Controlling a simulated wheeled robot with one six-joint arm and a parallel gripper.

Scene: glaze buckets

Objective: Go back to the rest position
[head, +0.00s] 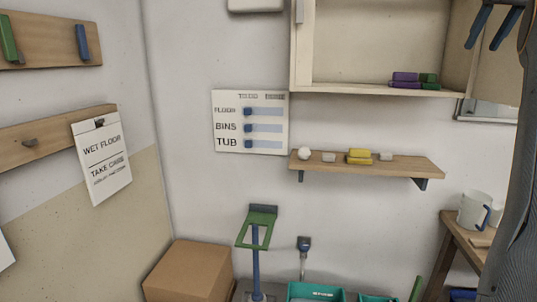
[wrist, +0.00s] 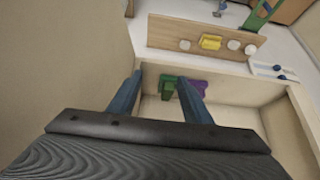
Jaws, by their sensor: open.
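My gripper (head: 482,46) is at the top right of the head view, in front of the open wall cabinet (head: 375,88). Its two blue fingers are apart with nothing between them. In the wrist view my gripper (wrist: 160,78) is also open and empty, its fingers pointing toward the cabinet interior. Purple blocks (head: 405,77) and green blocks (head: 428,79) lie on the cabinet floor. In the wrist view a green block (wrist: 168,84) and a purple block (wrist: 200,88) show beyond the fingertips, partly hidden by the right finger. I cannot tell the exact gap.
Below the cabinet, a wooden shelf (head: 400,168) holds a white ball (head: 305,153), a yellow block (head: 358,156) and small pale pieces. A mug (head: 475,210) stands on a wooden stand at right. A cardboard box (head: 188,272) and teal bins (head: 315,292) are low down.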

